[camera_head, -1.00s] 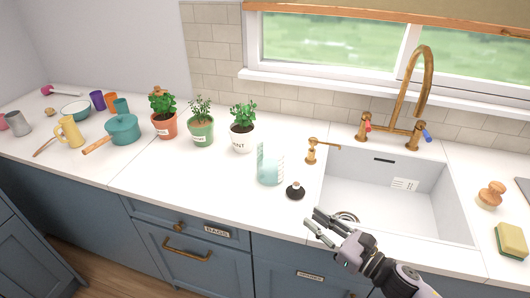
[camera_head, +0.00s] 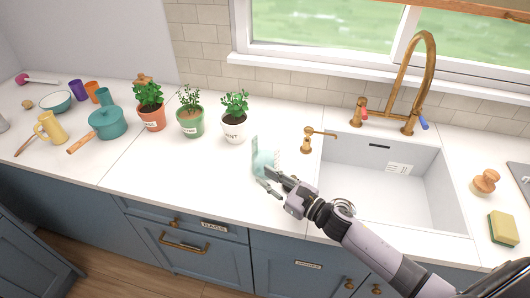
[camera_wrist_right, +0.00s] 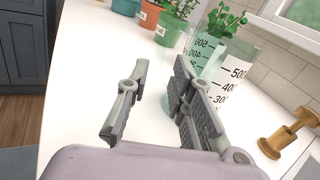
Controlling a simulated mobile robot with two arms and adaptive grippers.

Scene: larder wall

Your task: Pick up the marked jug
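The clear, teal-tinted marked jug (camera_head: 262,152) stands on the white counter, left of the sink. In the right wrist view the jug (camera_wrist_right: 240,68) shows its printed scale with 500, 400 and 300. My right gripper (camera_head: 264,178) is at the jug's front, its fingers low and pointing left. In the wrist view the right gripper (camera_wrist_right: 158,75) is open, with a clear gap between the fingers. One finger overlaps the jug and hides its lower part. A pale green rounded part shows beside that finger; I cannot tell if it is the handle. My left gripper is out of view.
Potted herbs (camera_head: 234,127) stand behind and left of the jug. A brass soap dispenser (camera_head: 307,140) and the sink (camera_head: 375,185) are to its right. A teal pot (camera_head: 108,123) and yellow jug (camera_head: 49,128) stand farther left. Counter in front of the herbs is clear.

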